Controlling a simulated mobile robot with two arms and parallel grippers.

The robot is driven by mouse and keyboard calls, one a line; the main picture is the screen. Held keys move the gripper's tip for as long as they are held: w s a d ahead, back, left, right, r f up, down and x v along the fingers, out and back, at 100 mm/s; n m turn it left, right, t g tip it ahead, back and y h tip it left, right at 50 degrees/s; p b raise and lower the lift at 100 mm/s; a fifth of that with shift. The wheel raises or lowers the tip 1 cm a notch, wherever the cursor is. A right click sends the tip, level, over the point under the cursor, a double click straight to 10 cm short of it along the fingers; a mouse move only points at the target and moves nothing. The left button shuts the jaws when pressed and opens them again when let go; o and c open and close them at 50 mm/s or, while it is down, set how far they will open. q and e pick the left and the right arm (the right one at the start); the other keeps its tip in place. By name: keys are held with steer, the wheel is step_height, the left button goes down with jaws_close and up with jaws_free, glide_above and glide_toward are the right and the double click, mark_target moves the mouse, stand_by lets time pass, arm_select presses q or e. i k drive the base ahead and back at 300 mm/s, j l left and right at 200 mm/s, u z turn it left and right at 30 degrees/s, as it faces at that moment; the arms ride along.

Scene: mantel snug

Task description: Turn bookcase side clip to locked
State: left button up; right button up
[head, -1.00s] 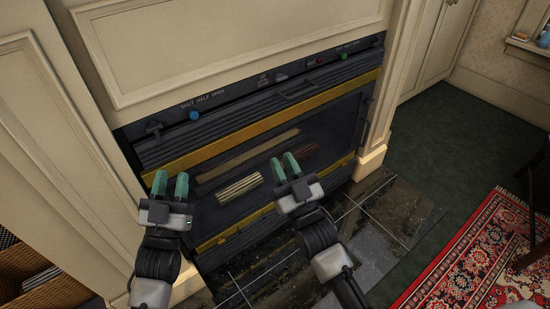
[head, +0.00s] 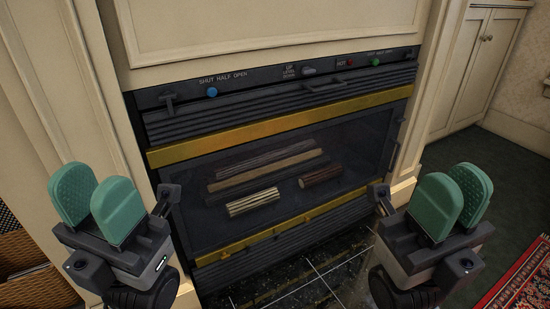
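The fireplace insert (head: 275,190) fills the middle, with its dark glass front shut between two brass bars. Small dark fittings show near the lower sides of the glass, one at the left (head: 169,193) and one at the right (head: 379,194). I cannot tell which, if either, is the bookcase side clip, or how it is turned. My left gripper (head: 95,186) is raised in front of the left side, fingers apart and empty. My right gripper (head: 454,181) is raised in front of the right side, also open and empty. The grippers hide parts of the lower surround.
A control strip (head: 260,82) above the glass has a lever, a blue knob, a slider and red and green buttons. Logs lie behind the glass. A wicker basket (head: 38,287) stands lower left, a patterned rug (head: 520,280) lower right. Dark tiles (head: 300,285) lie in front.

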mark_target(409, 54)
steer(key=i+l+z, duration=0.1)
steer(key=l, duration=0.3)
steer(key=i+l+z, duration=0.1)
steer(key=l, duration=0.25)
steer(key=i+l+z, duration=0.1)
steer(key=i+z, duration=0.25)
steer(key=i, duration=0.25)
steer(key=u, duration=0.1)
